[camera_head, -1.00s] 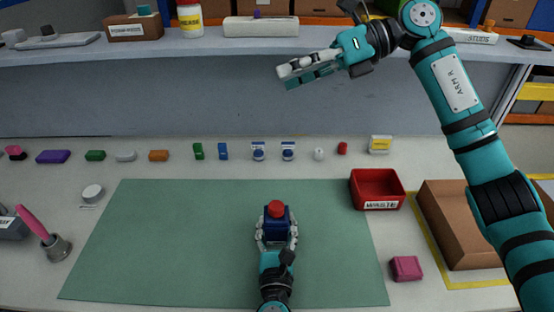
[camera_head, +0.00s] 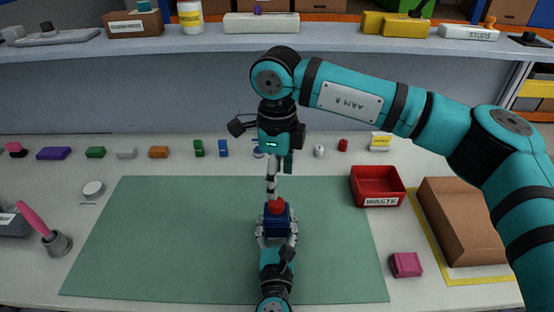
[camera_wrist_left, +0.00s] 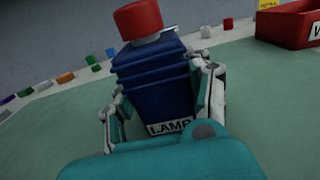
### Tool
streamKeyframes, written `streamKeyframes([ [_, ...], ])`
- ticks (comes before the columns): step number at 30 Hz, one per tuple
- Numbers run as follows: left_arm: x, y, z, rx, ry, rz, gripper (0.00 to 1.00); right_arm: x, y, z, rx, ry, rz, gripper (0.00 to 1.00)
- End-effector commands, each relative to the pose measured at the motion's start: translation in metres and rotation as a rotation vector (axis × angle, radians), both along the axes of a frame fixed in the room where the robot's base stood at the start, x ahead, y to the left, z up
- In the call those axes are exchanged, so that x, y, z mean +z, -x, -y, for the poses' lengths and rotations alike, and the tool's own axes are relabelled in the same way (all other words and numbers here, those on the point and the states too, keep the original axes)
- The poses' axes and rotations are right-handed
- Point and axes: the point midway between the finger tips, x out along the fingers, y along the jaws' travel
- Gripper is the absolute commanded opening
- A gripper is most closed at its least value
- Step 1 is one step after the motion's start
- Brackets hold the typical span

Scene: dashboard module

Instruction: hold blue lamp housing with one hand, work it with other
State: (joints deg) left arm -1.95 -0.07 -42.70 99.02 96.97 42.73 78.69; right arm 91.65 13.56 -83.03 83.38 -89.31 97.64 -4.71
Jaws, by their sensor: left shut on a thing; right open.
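The blue lamp housing (camera_head: 277,221) stands upright on the green mat (camera_head: 160,235), with a red cap (camera_head: 276,206) on top. In the left wrist view the housing (camera_wrist_left: 150,82) shows a "LAMP" label, and its red cap (camera_wrist_left: 138,19) is on top. My left gripper (camera_head: 277,238) is shut on the housing, one finger on each side. My right gripper (camera_head: 274,190) is open and points down, its fingertips just behind and above the red cap. I cannot tell whether they touch the cap.
A red waste bin (camera_head: 377,187) stands right of the mat, with a brown box (camera_head: 462,220) beyond it and a pink block (camera_head: 406,264) in front. Several small coloured parts line the back of the table. A pink-handled tool (camera_head: 40,228) stands at left. The mat's left half is clear.

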Motion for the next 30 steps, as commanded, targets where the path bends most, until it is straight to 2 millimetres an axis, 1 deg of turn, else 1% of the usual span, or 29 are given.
streamKeyframes([
  [1, 0.0, 0.0, 0.0, -0.001, 0.0, 0.0, 0.0, -0.011, 0.001, 0.0, 0.0, 0.0, -0.003, 0.6],
  [6, 0.0, 0.0, 0.0, -0.001, 0.0, -0.001, 0.0, -0.042, 0.0, 0.0, 0.0, -0.001, -0.002, 0.6],
  [9, 0.0, 0.0, 0.0, -0.001, 0.0, -0.001, 0.0, -0.056, 0.0, 0.0, 0.0, -0.001, -0.002, 0.6],
  [12, 0.0, 0.0, 0.0, 0.0, 0.0, -0.001, 0.0, -0.066, 0.0, 0.0, -0.001, -0.002, -0.001, 0.6],
  [17, 0.0, 0.0, 0.0, 0.0, 0.0, -0.001, 0.0, -0.073, 0.0, 0.0, -0.001, -0.002, 0.0, 0.6],
  [24, 0.0, 0.0, 0.0, 0.0, 0.0, -0.001, 0.0, -0.074, 0.0, 0.0, -0.001, -0.002, 0.0, 0.6],
  [25, 0.0, 0.0, 0.0, 0.0, 0.0, -0.001, 0.0, -0.074, 0.0, 0.0, -0.001, -0.002, 0.0, 0.59],
  [30, 0.0, 0.0, 0.0, 0.0, 0.0, -0.001, 0.0, -0.074, 0.0, 0.0, 0.0, -0.003, 0.0, 0.37],
])
